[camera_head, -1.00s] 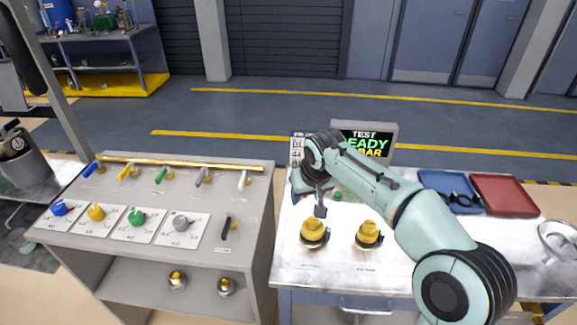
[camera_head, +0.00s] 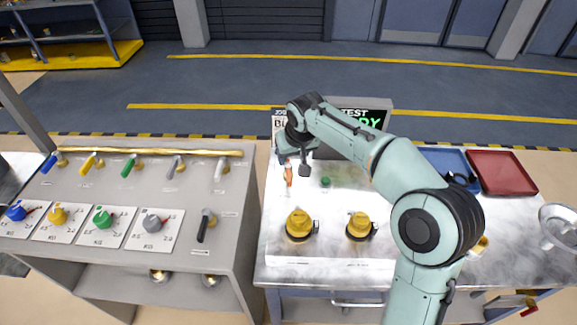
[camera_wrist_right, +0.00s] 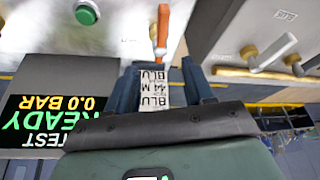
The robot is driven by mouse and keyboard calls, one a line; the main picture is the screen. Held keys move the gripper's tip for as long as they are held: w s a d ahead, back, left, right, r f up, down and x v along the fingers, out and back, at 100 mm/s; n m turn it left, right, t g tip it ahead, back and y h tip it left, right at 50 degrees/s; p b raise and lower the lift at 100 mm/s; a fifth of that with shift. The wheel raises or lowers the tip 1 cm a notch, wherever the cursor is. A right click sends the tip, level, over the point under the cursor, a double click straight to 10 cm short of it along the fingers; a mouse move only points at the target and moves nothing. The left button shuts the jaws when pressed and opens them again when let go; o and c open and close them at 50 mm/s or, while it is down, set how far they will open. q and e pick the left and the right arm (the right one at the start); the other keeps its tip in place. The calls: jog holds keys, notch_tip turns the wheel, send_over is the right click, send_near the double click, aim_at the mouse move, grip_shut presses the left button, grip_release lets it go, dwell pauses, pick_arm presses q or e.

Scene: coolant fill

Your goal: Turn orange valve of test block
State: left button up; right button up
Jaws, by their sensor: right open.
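The orange valve handle (camera_head: 288,176) of the test block stands at the left of the bright metal bench top, just in front of my right gripper. My right gripper (camera_head: 295,165) is open with its fingers pointing down, close to the handle. In the right wrist view, the orange handle (camera_wrist_right: 162,25) lies just beyond the fingertips (camera_wrist_right: 160,68), roughly in line with the gap. I cannot tell whether a finger touches it. A printed label card (camera_wrist_right: 156,90) shows between the fingers. My left gripper is not in view.
A display (camera_head: 372,115), partly hidden by my right arm, stands behind. It reads READY and 0.0 BAR in the wrist view. A green button (camera_head: 325,182) and two yellow knobs (camera_head: 299,222) (camera_head: 359,223) are near. A grey valve panel (camera_head: 120,190) stands left; blue (camera_head: 432,158) and red (camera_head: 500,172) trays lie right.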

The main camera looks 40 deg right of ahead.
aim_at(289, 166)
jog(key=x, duration=0.9)
jog(key=shift+w+d, duration=0.1)
